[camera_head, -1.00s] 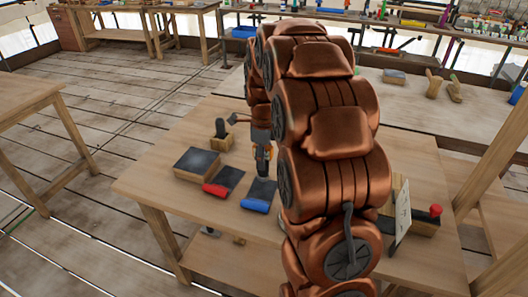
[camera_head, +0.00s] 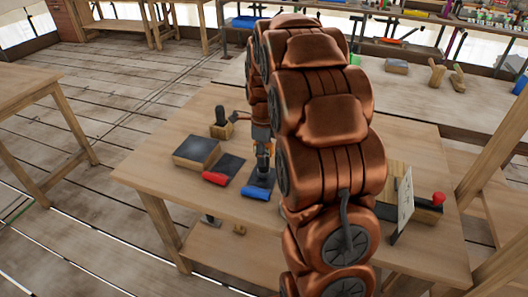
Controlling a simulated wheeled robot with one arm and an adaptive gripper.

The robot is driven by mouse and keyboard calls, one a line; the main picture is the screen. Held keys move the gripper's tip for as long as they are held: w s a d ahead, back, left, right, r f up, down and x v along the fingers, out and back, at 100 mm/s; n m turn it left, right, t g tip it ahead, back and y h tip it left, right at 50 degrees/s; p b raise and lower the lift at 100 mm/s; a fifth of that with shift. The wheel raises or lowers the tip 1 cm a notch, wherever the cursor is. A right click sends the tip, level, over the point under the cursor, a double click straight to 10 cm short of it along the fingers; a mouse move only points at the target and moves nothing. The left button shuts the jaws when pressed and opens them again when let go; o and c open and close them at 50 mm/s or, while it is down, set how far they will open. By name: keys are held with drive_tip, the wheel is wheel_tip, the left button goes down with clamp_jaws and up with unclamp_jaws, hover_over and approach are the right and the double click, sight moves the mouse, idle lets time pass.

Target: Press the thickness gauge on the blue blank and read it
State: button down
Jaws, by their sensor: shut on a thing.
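The blue blank, a dark flat plate with a blue rolled edge (camera_head: 256,193), lies on the near wooden table. My gripper (camera_head: 262,148) points down over this plate, shut on a small grey tool that I take to be the thickness gauge (camera_head: 263,161). The gauge's lower end is at or just above the dark plate; I cannot tell whether it touches. Its reading does not show. My copper arm hides part of the table to the right. A similar plate with a red edge (camera_head: 215,178) lies just left of the blue one.
A dark square block (camera_head: 196,151) and a wooden block with a black upright piece (camera_head: 221,130) stand left of the gripper. A white card (camera_head: 405,200) and a wooden block with a red knob (camera_head: 438,198) stand at the right. The table's left front (camera_head: 150,175) is clear.

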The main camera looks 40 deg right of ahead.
drive_tip(key=shift+f, duration=0.3)
drive_tip(key=c, duration=0.7)
unclamp_jaws()
drive_tip(key=shift+o, duration=0.2)
wheel_tip(320, 180, up, 12)
drive_tip(key=shift+r, duration=0.1)
